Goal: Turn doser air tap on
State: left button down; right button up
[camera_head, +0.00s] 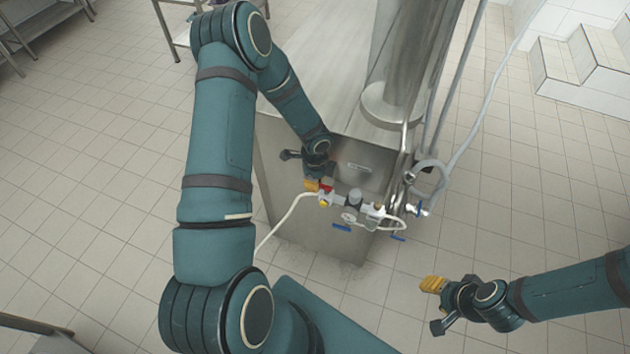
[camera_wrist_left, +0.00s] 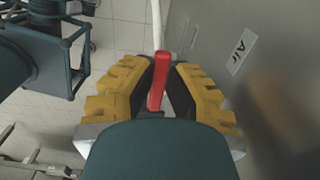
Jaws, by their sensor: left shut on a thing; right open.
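The doser (camera_head: 330,225) is a steel cabinet with air fittings on its front face. The air tap's red handle (camera_head: 326,188) shows at the left end of the fittings. In the left wrist view the red handle (camera_wrist_left: 158,82) stands between the yellow finger pads. My left gripper (camera_head: 318,186) is shut on the red handle, and its pads partly hide the tap body. A label reading "Air" (camera_wrist_left: 241,50) is on the steel face beside it. My right gripper (camera_head: 436,304) is open and empty, low at the right, apart from the doser.
A white hose (camera_head: 284,222) runs down from the fittings at the left. Grey hoses (camera_head: 455,100) hang at the cabinet's right side.

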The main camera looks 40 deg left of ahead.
dwell(0.3)
pick_arm(q)
jog(key=c, duration=1)
grip_release()
jog(key=shift+o, duration=0.2)
notch_tip(320, 180, up, 12)
